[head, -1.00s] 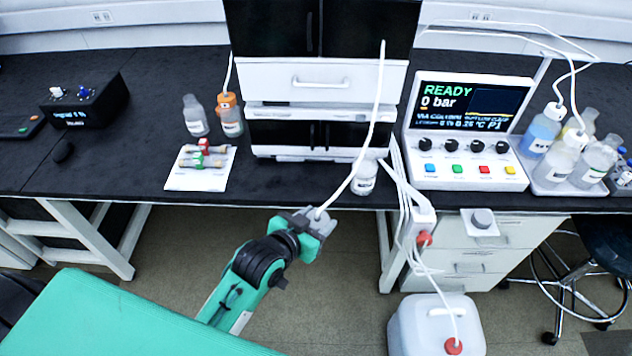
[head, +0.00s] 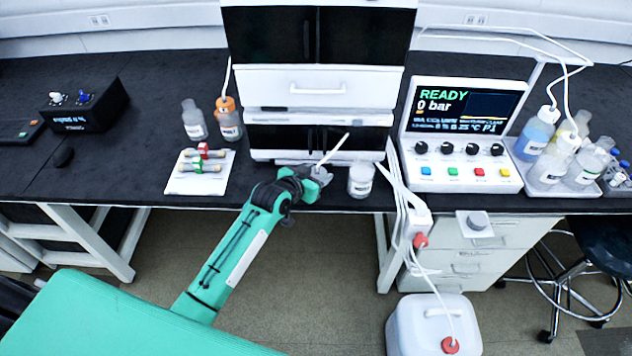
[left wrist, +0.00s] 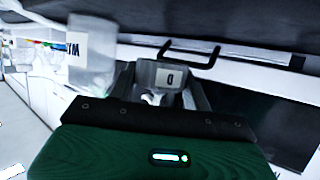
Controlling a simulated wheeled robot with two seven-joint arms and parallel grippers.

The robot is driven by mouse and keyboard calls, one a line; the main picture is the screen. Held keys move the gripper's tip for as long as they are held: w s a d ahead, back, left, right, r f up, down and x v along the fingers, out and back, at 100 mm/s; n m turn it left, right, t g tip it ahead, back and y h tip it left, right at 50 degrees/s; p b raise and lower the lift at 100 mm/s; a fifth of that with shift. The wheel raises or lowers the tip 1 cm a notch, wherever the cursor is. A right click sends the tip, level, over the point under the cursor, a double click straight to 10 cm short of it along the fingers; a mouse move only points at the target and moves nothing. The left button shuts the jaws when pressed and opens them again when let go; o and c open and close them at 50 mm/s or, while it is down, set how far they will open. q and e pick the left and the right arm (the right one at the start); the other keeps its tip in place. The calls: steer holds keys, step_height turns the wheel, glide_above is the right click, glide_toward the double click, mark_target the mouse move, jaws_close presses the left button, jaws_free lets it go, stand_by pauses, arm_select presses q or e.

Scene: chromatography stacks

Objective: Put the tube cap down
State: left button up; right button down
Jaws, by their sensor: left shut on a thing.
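My left gripper (head: 318,176) is shut on the tube cap, at the front edge of the black bench. The cap is mostly hidden by the fingers in the head view. Its short white tube (head: 334,150) sticks up and leans right from the fingers. In the left wrist view a small whitish piece (left wrist: 155,97) shows between the fingers, too unclear to make out fully. A clear bottle with a white label (head: 361,180) stands just right of the gripper, apart from it. A labelled bottle also shows in the left wrist view (left wrist: 90,58). My right gripper is out of view.
The chromatography stack (head: 322,80) rises behind the gripper. A white card with small fittings (head: 182,186) lies to the left, with two bottles behind it. The control panel (head: 460,177) and white cables (head: 402,200) are to the right. Bench between card and gripper is clear.

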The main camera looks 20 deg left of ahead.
arm_select(q)
step_height(320, 180, down, 4)
steer(key=shift+r, duration=0.2)
steer(key=shift+w+f, duration=0.15)
steer(key=shift+f, duration=0.15)
steer(key=o, duration=1)
steer(key=shift+f, duration=0.1)
